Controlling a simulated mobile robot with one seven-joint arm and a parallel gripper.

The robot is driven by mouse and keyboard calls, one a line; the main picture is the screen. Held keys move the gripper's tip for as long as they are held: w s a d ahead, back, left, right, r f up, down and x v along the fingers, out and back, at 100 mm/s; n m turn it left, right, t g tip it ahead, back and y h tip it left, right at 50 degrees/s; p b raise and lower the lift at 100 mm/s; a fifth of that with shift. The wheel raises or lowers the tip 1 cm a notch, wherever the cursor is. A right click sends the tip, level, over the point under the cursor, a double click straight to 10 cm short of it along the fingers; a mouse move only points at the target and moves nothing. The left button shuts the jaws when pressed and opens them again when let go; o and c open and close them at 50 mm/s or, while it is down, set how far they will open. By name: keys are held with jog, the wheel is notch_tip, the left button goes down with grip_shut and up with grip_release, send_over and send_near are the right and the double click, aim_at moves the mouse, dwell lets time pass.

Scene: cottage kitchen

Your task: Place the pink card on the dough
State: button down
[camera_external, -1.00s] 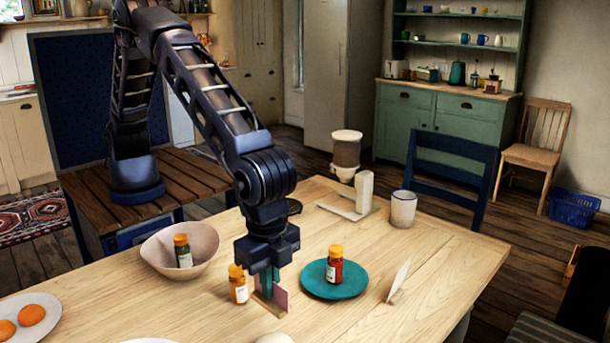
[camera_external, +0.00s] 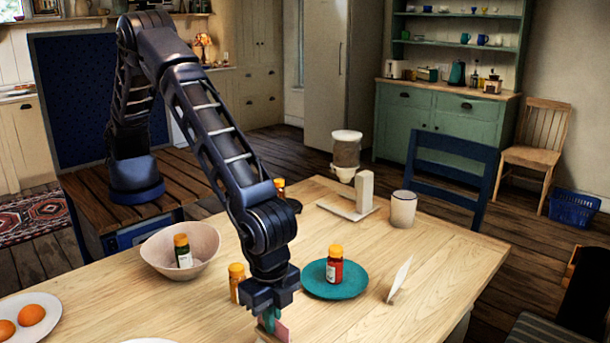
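My gripper (camera_external: 270,321) is low over the front of the table, near the bottom edge of the picture. Its teal fingers are around the pink card (camera_external: 283,332), which shows as a small pink patch on their right side. A tan wooden piece (camera_external: 262,336) shows just below the fingers; I cannot tell whether it touches the table. The gripper looks shut on the card, though the contact is hidden. I cannot make out the dough; the gripper and card cover the spot where a pale rounded thing showed.
An orange-capped bottle (camera_external: 237,281) stands close behind-left of my gripper. A teal plate (camera_external: 318,289) with a red bottle (camera_external: 334,265) is to the right. A bowl (camera_external: 160,250), an upright white card (camera_external: 399,279) and a cup (camera_external: 403,208) stand around. The right front table is clear.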

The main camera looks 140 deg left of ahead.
jog(key=c, duration=2.1)
grip_release()
jog(key=shift+f, duration=0.15)
jog(key=o, duration=0.4)
